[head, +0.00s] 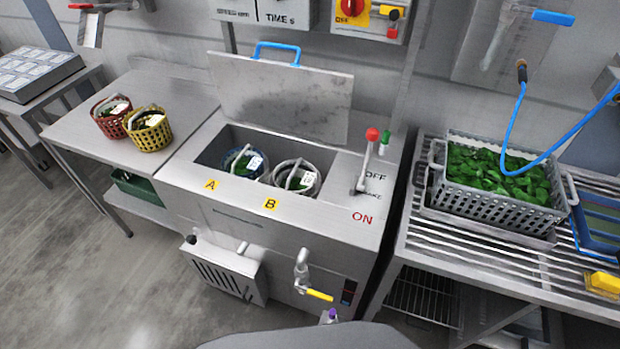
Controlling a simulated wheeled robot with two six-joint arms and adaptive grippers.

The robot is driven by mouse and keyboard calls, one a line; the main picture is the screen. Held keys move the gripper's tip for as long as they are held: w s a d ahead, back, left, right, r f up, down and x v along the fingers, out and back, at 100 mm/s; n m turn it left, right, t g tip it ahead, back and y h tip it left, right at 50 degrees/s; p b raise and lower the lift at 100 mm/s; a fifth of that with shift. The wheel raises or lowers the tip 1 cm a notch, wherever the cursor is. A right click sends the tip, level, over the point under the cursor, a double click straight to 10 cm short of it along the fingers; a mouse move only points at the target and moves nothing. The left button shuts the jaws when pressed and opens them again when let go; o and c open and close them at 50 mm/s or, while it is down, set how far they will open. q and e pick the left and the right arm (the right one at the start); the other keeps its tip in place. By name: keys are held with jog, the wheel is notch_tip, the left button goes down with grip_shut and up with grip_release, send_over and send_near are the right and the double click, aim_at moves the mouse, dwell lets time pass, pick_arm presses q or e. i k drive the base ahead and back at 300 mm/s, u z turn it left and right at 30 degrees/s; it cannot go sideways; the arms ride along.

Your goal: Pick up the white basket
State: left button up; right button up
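The white basket (312,186) sits in the right part of the open washer's basin (212,152), above the yellow label B. It has a raised handle, and dark greens and a white tag show inside it. Its lower part is hidden by the basin's front wall. A blue basket (232,166) with greens and a white tag sits close on its left, above label A. Neither of my grippers is in view.
The washer lid (285,100) stands open behind the basin. A red-knobbed lever (366,160) rises right of it. Red (109,126) and yellow (150,140) baskets stand on the left table. A grey crate of greens (490,204) stands on the right slatted table.

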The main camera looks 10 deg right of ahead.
aim_at(295, 182)
jog(key=z, duration=0.05)
jog(key=k, duration=0.5)
jog(key=u, duration=1.2)
jog(key=i, duration=1.9)
jog(key=z, duration=2.4)
